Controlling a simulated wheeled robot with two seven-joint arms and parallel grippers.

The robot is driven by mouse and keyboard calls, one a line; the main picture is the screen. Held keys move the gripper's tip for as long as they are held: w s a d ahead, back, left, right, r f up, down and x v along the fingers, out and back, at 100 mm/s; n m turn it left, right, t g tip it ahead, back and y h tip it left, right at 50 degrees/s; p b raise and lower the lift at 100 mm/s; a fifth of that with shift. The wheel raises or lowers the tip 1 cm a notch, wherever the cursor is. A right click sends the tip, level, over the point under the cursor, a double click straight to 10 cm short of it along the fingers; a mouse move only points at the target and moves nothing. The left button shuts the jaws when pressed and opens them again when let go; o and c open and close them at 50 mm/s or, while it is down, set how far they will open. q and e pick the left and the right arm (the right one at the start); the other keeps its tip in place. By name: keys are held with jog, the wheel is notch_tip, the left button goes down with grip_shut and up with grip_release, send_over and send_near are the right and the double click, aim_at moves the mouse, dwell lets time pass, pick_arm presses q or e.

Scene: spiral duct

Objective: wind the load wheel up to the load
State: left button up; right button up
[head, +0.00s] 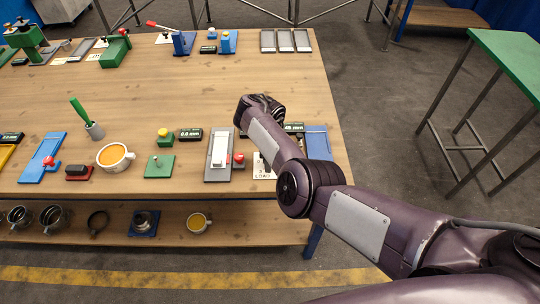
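My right arm comes in from the lower right and crosses the right part of the bench. Its far end is a dark joint above the bench, and I cannot make out the gripper fingers there; they are hidden by the arm. A white card reading LOAD (263,167) lies near the bench's front edge, partly covered by the arm. I cannot see a load wheel clearly; the area around the card is partly hidden by my forearm. A blue panel (317,145) shows just right of the arm. My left gripper is not in view.
A grey plate with a white lever (219,152) and a red-knobbed block (238,160) stand left of the card. A green plate (160,166), an orange-filled cup (115,157) and displays (190,135) are further left. The bench's middle (180,90) is mostly clear.

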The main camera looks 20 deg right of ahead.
notch_tip(320, 180, up, 8)
jog(key=shift+f+p, duration=0.1)
jog(key=shift+p, duration=0.4)
dwell(0.5)
